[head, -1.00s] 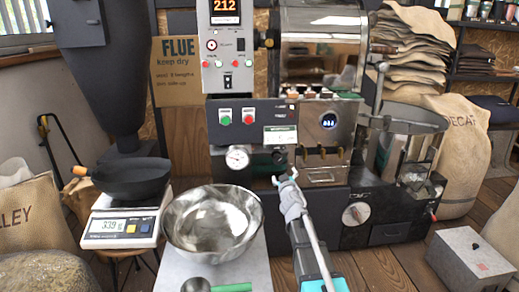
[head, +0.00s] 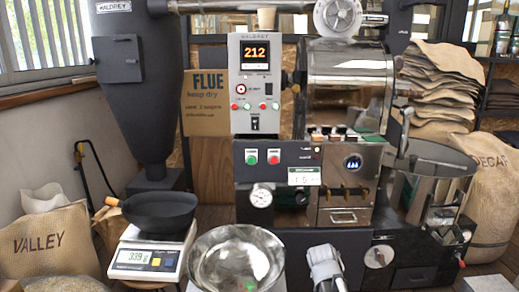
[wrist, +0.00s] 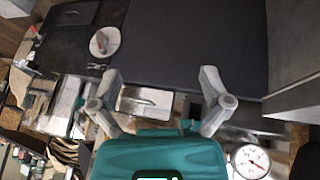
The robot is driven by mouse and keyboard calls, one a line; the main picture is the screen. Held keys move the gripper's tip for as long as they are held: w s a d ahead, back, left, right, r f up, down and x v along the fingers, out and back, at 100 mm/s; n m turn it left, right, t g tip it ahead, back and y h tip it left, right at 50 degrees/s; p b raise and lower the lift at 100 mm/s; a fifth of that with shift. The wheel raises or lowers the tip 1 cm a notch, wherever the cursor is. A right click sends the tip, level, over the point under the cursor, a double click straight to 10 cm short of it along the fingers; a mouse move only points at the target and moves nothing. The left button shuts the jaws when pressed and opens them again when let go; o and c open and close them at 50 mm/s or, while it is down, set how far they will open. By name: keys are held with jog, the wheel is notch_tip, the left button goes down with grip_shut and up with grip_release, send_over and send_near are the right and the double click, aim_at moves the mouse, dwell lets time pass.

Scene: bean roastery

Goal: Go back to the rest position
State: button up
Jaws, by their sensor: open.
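In the wrist view, my gripper (wrist: 160,88) has its two grey fingers spread wide apart, with nothing between the tips. Past the fingers is the dark front of the roasting machine with a small metal drawer (wrist: 145,101) and a dial gauge (wrist: 250,161). In the head view only a grey-white part of my arm shows at the bottom edge, in front of the roaster (head: 300,190). The fingers cannot be made out there.
A steel bowl (head: 237,262) stands at the bottom centre, close left of my arm. A scale (head: 146,258) carrying a black pan (head: 160,217) is left of it. Sacks stand at the far left (head: 50,245) and right (head: 492,190). A grey box (head: 487,284) is at bottom right.

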jog(key=s+a+n+g+y+p, duration=0.1)
jog(key=s+a+g+y+p, duration=0.3)
jog(key=s, duration=0.9)
notch_tip(320, 180, up, 38)
jog(key=a+g+p, duration=0.1)
jog(key=p, duration=3.5)
jog(key=shift+w+h, duration=0.35)
jog(key=shift+h, duration=0.05)
jog(key=shift+a, duration=0.1)
